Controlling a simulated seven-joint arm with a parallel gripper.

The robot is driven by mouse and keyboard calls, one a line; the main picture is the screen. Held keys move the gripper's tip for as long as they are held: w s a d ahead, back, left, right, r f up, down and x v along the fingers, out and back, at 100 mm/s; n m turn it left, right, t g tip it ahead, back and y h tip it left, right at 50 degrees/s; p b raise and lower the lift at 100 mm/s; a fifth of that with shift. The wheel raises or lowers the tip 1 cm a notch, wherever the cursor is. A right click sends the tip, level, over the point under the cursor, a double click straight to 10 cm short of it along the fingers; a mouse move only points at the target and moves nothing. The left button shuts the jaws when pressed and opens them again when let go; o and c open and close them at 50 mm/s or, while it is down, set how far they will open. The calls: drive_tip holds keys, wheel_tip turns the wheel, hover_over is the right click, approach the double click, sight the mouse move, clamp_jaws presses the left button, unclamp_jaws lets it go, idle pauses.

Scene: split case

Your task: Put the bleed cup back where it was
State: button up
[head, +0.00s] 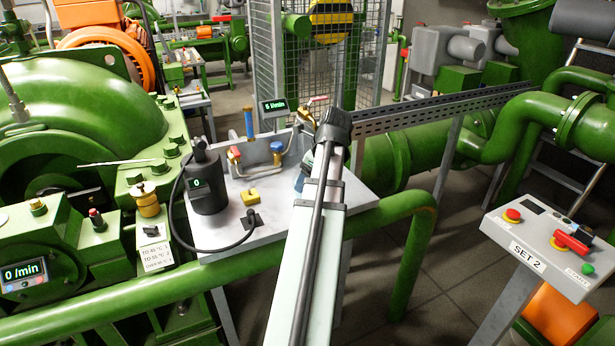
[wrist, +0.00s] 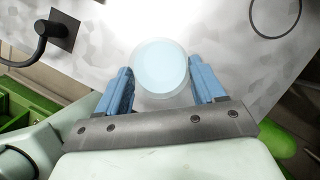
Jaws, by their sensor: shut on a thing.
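The bleed cup (wrist: 160,68) is a pale, translucent round cup seen from above in the wrist view. It sits between the two blue fingers of my gripper (wrist: 162,82), which is shut on it. I cannot tell whether the cup touches the white table top (wrist: 215,25) or hangs just above it. A thin dark ring (wrist: 275,34) is marked on the table top to the right of the cup, apart from it. In the head view my arm hides the cup and most of the gripper; only a bit of blue finger (head: 299,181) shows at the arm's left edge.
Pipework with red and blue caps (head: 256,158) stands behind. A green pipe (head: 400,206) runs along the front.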

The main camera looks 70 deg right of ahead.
drive_tip(key=o, duration=1.7)
drive_tip(key=v, duration=1.2)
drive_tip(key=shift+r, duration=0.2)
drive_tip(key=shift+w, duration=0.1)
